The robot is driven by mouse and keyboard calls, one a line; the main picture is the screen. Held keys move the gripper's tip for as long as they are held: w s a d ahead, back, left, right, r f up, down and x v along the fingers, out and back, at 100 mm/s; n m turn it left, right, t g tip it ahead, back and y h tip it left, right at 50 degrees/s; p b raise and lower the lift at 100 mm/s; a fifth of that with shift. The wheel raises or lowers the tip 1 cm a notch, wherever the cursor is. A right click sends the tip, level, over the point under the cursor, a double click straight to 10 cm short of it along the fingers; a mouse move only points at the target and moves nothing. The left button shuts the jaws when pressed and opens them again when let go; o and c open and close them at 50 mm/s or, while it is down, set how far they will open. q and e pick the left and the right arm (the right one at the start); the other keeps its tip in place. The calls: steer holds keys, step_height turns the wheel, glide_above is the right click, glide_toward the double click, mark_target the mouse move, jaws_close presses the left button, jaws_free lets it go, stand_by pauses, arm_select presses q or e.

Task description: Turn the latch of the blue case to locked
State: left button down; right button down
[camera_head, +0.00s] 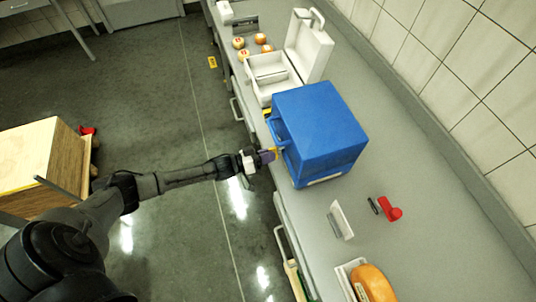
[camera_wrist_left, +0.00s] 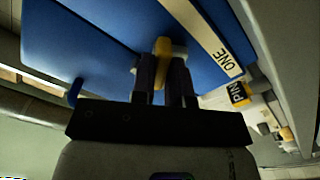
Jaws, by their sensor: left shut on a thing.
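The blue case (camera_head: 318,130) stands upright on the grey counter, its front toward the aisle. A blue handle (camera_head: 277,128) sticks out from that front. My left gripper (camera_head: 271,154) is at the front face, low and near the handle. In the left wrist view its fingers (camera_wrist_left: 163,85) are shut on the yellow latch (camera_wrist_left: 163,48) of the case. The latch's full outline is partly hidden by the fingers. My right gripper is not in view.
An open white case (camera_head: 270,78) stands behind the blue case, with several orange-and-white round things further back. A red object (camera_head: 390,208), a white bracket (camera_head: 341,220) and an orange cheese (camera_head: 373,284) lie nearer. A wooden box (camera_head: 42,160) stands across the aisle.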

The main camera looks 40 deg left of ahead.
arm_select(q)
steer(key=shift+m, duration=3.2)
steer(key=c, duration=1.1)
jaws_free()
steer(key=shift+s, duration=0.1)
steer(key=shift+v, duration=6.9)
